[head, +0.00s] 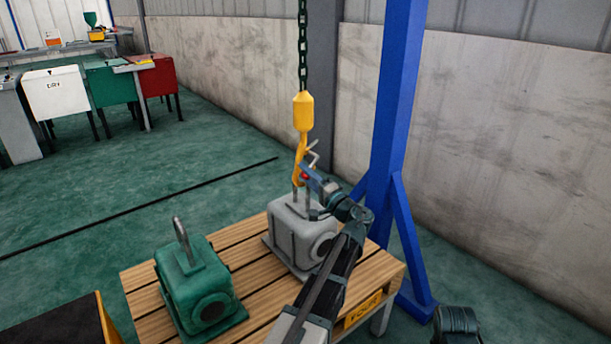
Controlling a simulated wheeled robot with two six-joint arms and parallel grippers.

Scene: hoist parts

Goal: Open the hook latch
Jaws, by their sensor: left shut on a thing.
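The yellow hook (302,113) hangs from a dark chain (302,45) over the grey hoist part. A thin pale metal latch (314,153) sticks out at the right of the hook's lower part. My left gripper (305,174) is at the hook's right side, shut on the latch; its fingertips and the exact grip are small and hard to make out. A small red spot shows there. Just below, the grey part (288,225) stands on the wooden pallet table, its top lug partly hidden by the gripper.
A green part (197,290) with a metal ring on top stands at the left on the wooden pallet table (150,275). A blue post (390,130) with braces rises close behind my left arm. Open floor lies left.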

